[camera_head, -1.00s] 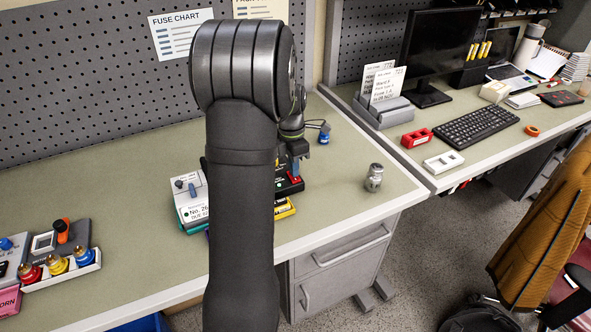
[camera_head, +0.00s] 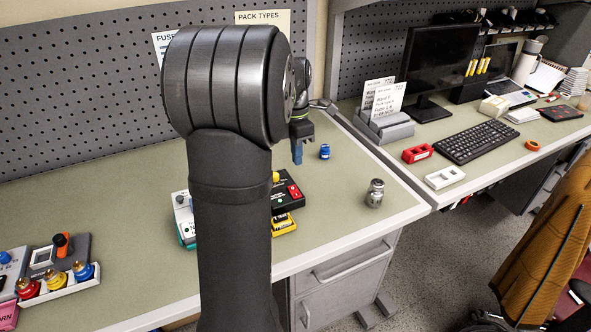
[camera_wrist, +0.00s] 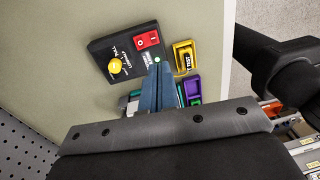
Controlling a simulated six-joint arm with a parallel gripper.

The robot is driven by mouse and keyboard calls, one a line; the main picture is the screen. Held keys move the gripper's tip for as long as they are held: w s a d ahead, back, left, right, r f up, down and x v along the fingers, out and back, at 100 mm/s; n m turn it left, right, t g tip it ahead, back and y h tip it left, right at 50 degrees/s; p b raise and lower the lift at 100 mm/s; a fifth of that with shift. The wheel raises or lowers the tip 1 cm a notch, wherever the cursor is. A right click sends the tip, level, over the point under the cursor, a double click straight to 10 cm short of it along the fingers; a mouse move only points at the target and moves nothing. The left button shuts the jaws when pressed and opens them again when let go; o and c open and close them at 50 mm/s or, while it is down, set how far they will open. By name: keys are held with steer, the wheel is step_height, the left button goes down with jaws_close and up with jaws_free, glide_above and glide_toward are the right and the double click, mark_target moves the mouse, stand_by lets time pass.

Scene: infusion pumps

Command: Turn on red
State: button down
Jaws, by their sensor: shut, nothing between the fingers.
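A black box (camera_head: 287,205) stands on the bench, partly hidden behind my arm in the head view. On it is a red rocker switch (camera_wrist: 147,40) marked O and I, which also shows in the head view (camera_head: 294,192). A yellow knob (camera_wrist: 115,66) sits on the same box, and a small pale green light (camera_wrist: 157,59) shows near the switch. My gripper (camera_head: 297,158) is shut and empty, raised above the bench behind the box and apart from it. Its blue fingers (camera_wrist: 158,80) show closed together in the wrist view, partly covering the box's lower edge.
A yellow tester (camera_wrist: 184,57) and a purple holder (camera_wrist: 193,88) lie beside the box. A small blue pack (camera_head: 325,151) and a grey metal weight (camera_head: 375,193) stand to the right. A white tray (camera_head: 60,286) holds coloured packs at left.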

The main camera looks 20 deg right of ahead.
steer(key=shift+s+r, duration=0.2)
steer(key=shift+r, duration=1.35)
steer(key=shift+f, duration=0.15)
glide_above(295, 192)
step_height(295, 192, down, 10)
steer(key=shift+f, duration=0.1)
step_height(295, 192, up, 8)
steer(key=shift+w+f, duration=0.2)
steer(key=shift+w, duration=0.15)
